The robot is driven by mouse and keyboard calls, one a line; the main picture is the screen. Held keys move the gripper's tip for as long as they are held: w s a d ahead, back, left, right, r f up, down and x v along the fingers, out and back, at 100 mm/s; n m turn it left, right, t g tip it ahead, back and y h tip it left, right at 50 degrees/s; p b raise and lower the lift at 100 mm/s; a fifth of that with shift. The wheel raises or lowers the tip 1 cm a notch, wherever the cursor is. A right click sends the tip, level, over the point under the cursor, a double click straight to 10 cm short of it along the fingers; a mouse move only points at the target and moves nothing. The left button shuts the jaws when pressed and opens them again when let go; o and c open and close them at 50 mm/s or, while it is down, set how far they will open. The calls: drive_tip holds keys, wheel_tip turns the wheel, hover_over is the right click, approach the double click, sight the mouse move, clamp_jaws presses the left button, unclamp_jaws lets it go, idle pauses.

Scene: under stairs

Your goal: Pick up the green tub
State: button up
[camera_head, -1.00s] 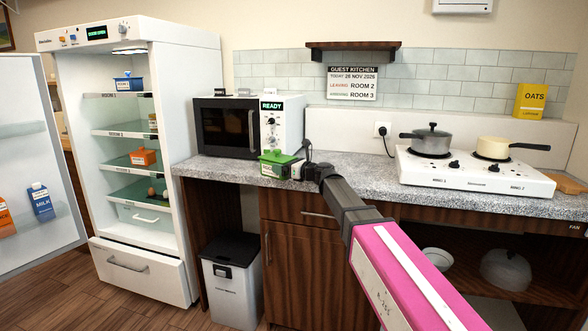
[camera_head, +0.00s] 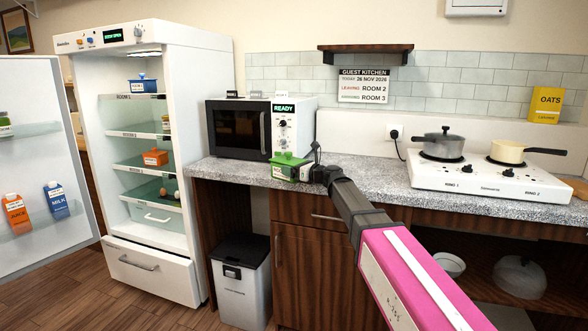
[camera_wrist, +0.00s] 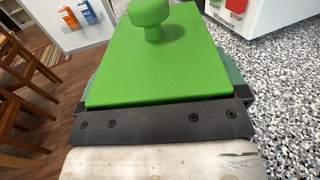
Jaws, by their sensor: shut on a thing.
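The green tub (camera_head: 287,165) has a flat green lid with a round knob on top. It is at the front edge of the speckled counter, in front of the microwave. My gripper (camera_head: 308,174) is shut on the tub from its right side. In the wrist view the green tub (camera_wrist: 155,65) fills the middle, upright and level, with a dark bar of my gripper (camera_wrist: 160,122) along its near side. The tub's underside is hidden, so I cannot tell whether it touches the counter.
The microwave (camera_head: 240,130) stands just behind the tub. The fridge (camera_head: 160,60) is open at the left, its door (camera_head: 35,100) swung out. A hob (camera_head: 480,176) with a grey pot (camera_head: 440,146) and a cream pan (camera_head: 507,152) is at the right. A bin (camera_head: 240,285) stands below.

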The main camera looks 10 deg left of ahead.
drive_tip(key=shift+s+d, duration=0.2)
drive_tip(key=shift+s, duration=0.4)
drive_tip(key=shift+s+d, duration=0.15)
drive_tip(key=shift+s, duration=0.45)
drive_tip(key=o, duration=0.8)
drive_tip(key=shift+o, duration=0.2)
drive_tip(key=v, duration=1)
drive_tip(key=shift+d, duration=0.35)
drive_tip(key=shift+s, duration=0.1)
